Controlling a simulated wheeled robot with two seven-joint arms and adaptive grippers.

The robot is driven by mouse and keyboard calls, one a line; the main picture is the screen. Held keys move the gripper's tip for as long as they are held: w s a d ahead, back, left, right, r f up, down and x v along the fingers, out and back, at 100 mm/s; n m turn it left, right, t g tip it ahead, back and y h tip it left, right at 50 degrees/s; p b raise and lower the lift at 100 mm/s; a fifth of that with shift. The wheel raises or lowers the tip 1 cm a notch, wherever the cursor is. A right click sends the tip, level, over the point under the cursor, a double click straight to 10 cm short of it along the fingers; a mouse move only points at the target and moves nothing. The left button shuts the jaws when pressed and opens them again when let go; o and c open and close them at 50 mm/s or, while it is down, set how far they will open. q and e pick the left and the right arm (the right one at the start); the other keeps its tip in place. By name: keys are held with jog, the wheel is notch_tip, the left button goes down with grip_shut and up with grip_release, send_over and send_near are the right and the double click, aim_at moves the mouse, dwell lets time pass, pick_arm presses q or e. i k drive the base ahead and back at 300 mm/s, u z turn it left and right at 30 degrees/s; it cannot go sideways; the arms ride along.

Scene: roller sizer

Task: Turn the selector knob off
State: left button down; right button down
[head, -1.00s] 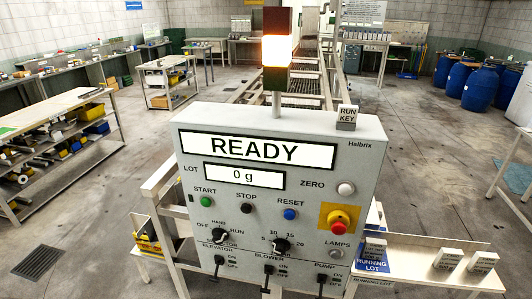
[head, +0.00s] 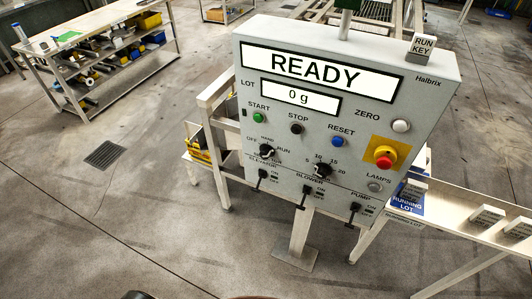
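The selector knob (head: 267,151) is a small black knob at the lower left of the grey control panel (head: 430,100). The labels OFF, HAND and RUN stand around it, OFF to its left and RUN to its right. Its pointer is too small to read surely. The panel's display (head: 318,70) reads READY, and the lot display (head: 300,97) reads 0 g. Neither gripper shows in the head view; only small dark and brownish shapes show at the bottom edge, too cut off to tell.
Close to the selector are a numbered dial (head: 322,170), three lower toggles, and the green start button (head: 258,117). A red emergency stop (head: 384,157) sits at the right. A side shelf (head: 465,210) holds labelled blocks. Floor before the panel is clear.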

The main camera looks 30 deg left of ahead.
aim_at(267, 151)
jog(key=z, duration=2.7)
jog(key=k, duration=1.7)
jog(key=u, duration=2.75)
